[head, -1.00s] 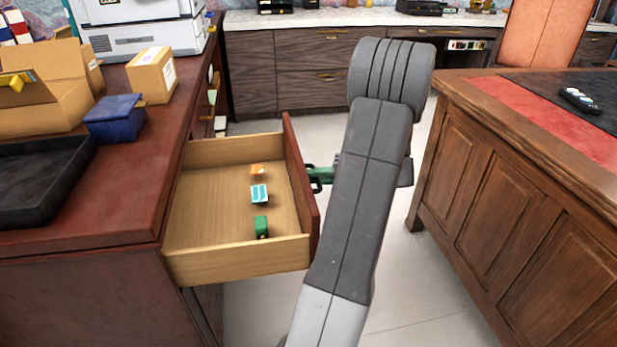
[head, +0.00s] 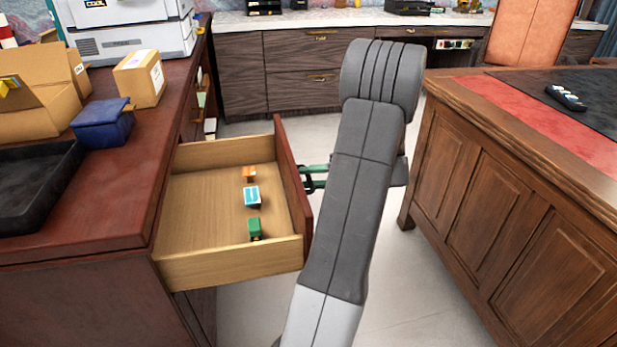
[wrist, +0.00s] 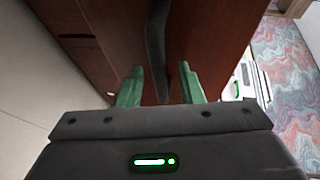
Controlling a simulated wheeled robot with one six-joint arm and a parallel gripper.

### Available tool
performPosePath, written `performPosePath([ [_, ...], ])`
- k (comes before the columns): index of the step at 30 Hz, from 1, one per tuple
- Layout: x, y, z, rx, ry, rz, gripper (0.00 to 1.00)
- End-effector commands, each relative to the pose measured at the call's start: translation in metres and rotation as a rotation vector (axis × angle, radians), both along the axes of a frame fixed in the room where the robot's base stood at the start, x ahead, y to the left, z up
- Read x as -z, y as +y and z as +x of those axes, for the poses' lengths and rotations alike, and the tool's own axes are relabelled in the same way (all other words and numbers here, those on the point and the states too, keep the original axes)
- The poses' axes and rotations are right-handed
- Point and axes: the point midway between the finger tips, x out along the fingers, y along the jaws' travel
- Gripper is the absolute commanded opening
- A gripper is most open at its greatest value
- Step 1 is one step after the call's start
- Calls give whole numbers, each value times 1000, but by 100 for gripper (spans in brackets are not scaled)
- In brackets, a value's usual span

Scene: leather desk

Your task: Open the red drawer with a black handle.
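The red drawer (head: 293,190) is pulled well out of the red-brown desk on the left, and its pale wooden inside shows. Its black handle (wrist: 158,45) runs between my gripper's fingers in the wrist view. My gripper (wrist: 160,92) has two green fingers, one on each side of the handle, with visible gaps to it. My gripper is open. In the head view the green fingertips (head: 313,177) show apart beside the drawer front, partly hidden by my arm, which also hides much of the handle area.
Several small items, among them a green one (head: 255,229), lie in the drawer. Boxes, a blue container (head: 103,124) and a black tray (head: 35,190) stand on the desk top. A wooden desk (head: 500,190) stands to the right, with bare floor between.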

Motion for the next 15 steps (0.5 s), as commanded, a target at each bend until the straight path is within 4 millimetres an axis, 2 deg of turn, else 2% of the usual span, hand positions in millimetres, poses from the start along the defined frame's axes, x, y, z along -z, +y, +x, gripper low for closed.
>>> performPosePath([
  [15, -22, -104, -21, 5, 0, -1, 34],
])
